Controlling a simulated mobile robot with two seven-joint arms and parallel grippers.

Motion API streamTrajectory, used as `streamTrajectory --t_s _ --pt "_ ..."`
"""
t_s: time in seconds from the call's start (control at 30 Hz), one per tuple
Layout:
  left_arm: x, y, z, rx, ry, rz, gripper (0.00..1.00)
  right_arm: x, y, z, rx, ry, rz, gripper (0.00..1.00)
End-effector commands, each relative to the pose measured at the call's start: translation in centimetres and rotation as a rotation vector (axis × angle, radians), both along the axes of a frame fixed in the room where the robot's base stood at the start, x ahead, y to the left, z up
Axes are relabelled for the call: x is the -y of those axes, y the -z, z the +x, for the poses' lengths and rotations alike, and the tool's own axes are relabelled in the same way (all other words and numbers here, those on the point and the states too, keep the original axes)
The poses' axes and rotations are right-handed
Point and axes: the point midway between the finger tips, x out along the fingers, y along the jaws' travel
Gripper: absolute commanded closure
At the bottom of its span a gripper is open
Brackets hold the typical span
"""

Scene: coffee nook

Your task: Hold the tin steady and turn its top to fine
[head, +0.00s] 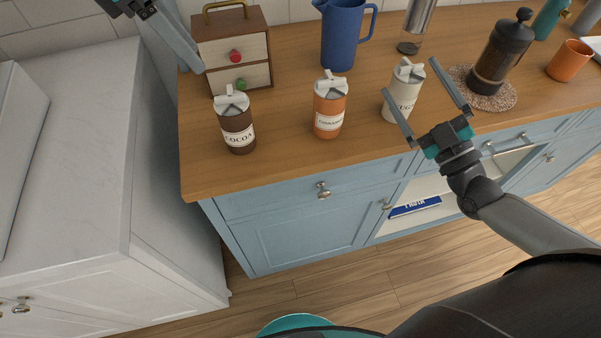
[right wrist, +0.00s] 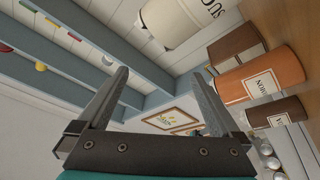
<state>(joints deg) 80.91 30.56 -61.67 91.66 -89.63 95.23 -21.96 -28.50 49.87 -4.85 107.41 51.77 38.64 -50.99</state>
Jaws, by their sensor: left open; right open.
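Three tins with pale grey tops stand upright on the wooden counter: a brown cocoa tin (head: 237,125), an orange cinnamon tin (head: 329,110) and a cream sugar tin (head: 404,92). The right wrist view also shows the sugar tin (right wrist: 180,20), the cinnamon tin (right wrist: 262,80) and the cocoa tin (right wrist: 275,114). My right gripper (head: 412,76) is open and empty; its fingers overlap the sugar tin in the head view, but the wrist view shows that tin outside the jaws. My left gripper (head: 178,42) is at the upper left, partly cut off, apart from the tins. Top markings are too small to read.
A small drawer box (head: 234,48) stands behind the cocoa tin. A blue jug (head: 342,35) is behind the cinnamon tin. A French press (head: 500,55) on a round mat and an orange mug (head: 569,61) are at right. The counter's front strip is clear.

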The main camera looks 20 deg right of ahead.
Motion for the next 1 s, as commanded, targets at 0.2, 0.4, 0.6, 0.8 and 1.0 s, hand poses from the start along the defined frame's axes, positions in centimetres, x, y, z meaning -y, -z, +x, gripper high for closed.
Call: streamTrajectory --t_s 0.2,0.4,0.6,0.8,1.0 --pt "0.0 0.0 0.0 0.0 0.0 0.0 0.5 -11.0 6.3 -2.6 -0.268 -0.207 0.284 0.0" --pt "0.0 0.0 0.0 0.0 0.0 0.0 0.5 -19.3 8.3 -5.1 -0.445 -0.348 0.477 0.0" --pt "0.0 0.0 0.0 0.0 0.0 0.0 0.5 -23.1 8.6 -6.4 -0.526 -0.412 0.562 0.0" --pt "0.0 0.0 0.0 0.0 0.0 0.0 0.5 -24.2 8.7 -5.3 -0.535 -0.42 0.574 0.0" --pt "0.0 0.0 0.0 0.0 0.0 0.0 0.5 -25.8 8.6 -2.4 -0.532 -0.419 0.573 0.0"
